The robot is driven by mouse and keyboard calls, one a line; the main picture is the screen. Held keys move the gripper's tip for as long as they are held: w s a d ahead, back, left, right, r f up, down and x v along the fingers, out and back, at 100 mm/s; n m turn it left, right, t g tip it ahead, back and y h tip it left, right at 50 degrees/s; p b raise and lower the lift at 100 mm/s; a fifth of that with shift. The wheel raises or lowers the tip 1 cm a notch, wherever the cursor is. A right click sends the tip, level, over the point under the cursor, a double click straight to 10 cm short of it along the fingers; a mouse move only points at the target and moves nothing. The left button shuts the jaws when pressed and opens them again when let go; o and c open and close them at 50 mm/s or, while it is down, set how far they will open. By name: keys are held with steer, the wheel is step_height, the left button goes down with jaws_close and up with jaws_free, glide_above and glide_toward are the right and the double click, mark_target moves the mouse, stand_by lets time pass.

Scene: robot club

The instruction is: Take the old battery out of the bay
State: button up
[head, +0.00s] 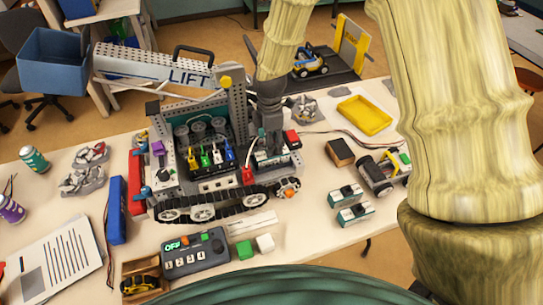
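A tracked robot (203,187) with a grey boom marked LIFT stands on the table. A bay (284,162) is at the right end of its chassis. A teal and white block, which looks like the old battery (265,158), sits there, partly covered. My gripper (270,147) points down from above, right over this block, its dark fingers at or very near its top. The fingers overlap and are small, so I cannot tell whether they grip it. A red connector (248,176) with a pale cable is at the bay's left side.
Two teal and white blocks (347,195) lie right of the robot. A small wheeled car (381,173), yellow tray (364,115) and brown block (340,152) are farther right. A control box reading OFF (196,251) and a blue bar (117,210) lie in front and left.

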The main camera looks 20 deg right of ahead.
steer(key=shift+w+d+f+p, duration=0.1)
steer(key=shift+d+f+p, duration=0.1)
steer(key=shift+f+p, duration=0.5)
steer(key=shift+w+d+f+p, duration=0.15)
steer(key=shift+f+p, duration=0.25)
steer(key=shift+f, duration=0.55)
steer(key=shift+s+f+p, duration=0.1)
steer(key=shift+f+p, duration=0.2)
steer(key=shift+f, duration=0.75)
steer(key=shift+c, duration=0.5)
jaws_close()
steer(key=shift+r, duration=0.2)
